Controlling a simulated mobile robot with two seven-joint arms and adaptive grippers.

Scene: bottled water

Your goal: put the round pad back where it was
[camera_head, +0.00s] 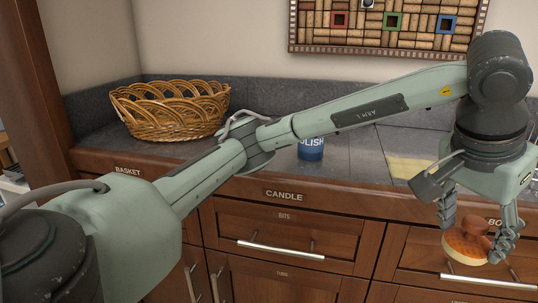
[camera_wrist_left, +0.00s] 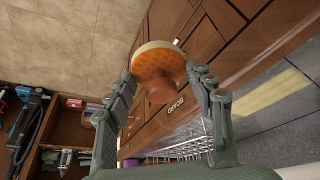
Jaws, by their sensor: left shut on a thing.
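The round pad (camera_head: 466,243) is an orange-brown disc with a pale rim and a brown knob-like handle. My left gripper (camera_head: 476,228) is shut on it and holds it in the air in front of the drawers, below the counter edge at the right. In the left wrist view the pad (camera_wrist_left: 160,65) sits between the fingertips of the left gripper (camera_wrist_left: 166,84), with its handle toward the palm. My right gripper is in neither view.
A wicker basket (camera_head: 172,109) stands on the grey counter (camera_head: 262,97) at the back left. A blue tin marked "OLISH" (camera_head: 311,149) stands mid-counter, partly behind my arm. A pale yellow patch (camera_head: 408,168) lies on the counter at right. Labels mark the counter's front edge.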

